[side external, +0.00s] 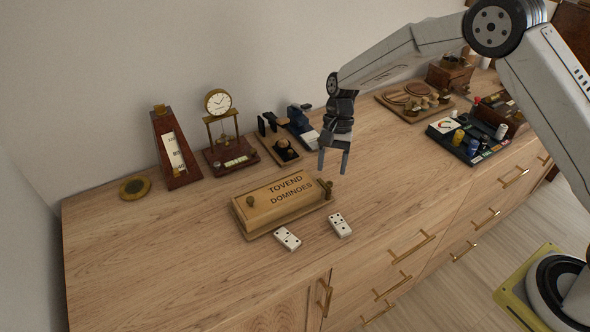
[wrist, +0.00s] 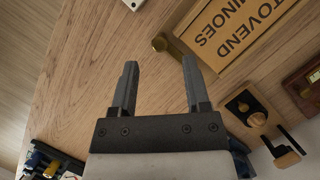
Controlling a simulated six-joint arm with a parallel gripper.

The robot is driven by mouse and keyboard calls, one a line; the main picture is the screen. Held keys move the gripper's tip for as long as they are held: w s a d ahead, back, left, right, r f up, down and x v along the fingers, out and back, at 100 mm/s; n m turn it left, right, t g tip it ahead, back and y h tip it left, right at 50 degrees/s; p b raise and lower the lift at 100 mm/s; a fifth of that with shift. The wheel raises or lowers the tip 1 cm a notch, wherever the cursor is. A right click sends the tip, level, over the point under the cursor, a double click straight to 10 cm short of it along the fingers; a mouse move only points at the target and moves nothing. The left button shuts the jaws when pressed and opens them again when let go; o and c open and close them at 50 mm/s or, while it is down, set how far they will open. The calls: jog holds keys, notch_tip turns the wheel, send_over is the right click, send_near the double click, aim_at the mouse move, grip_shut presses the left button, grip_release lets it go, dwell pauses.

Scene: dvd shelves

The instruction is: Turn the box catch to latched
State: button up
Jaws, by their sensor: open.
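The wooden domino box (side external: 283,203), lettered "TOVEND DOMINOES", lies closed on the cabinet top in the side view. Its brass catch (side external: 326,188) is at the box's right end. In the wrist view the box (wrist: 232,38) is at upper right, and the catch's round knob (wrist: 160,43) shows at its near end, just beyond the fingertips. The exact turn of the catch is too small to tell. My gripper (side external: 333,166) is open and empty, pointing down above and slightly right of the catch. Both fingers (wrist: 160,70) show in the wrist view, apart from the catch.
Two dominoes (side external: 288,239) (side external: 340,225) lie in front of the box. A metronome (side external: 174,150), a clock (side external: 226,140) and a small stand (side external: 279,148) are behind it. The wood between box and tray is clear.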

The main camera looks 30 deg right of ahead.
jog(key=shift+v, duration=2.25)
jog(key=shift+s+d, duration=0.1)
jog(key=shift+d, duration=0.05)
jog(key=s+d+r+n+t+h, duration=0.1)
jog(key=s+d+n+t, duration=0.2)
jog(key=s, duration=0.7)
jog(key=s+d+r+n+t+h, duration=0.2)
jog(key=s+d+n, duration=0.3)
jog(key=s, duration=0.6)
jog(key=shift+r+n+t, duration=0.2)
jog(key=shift+n+t, duration=0.2)
jog(key=shift+s, duration=0.1)
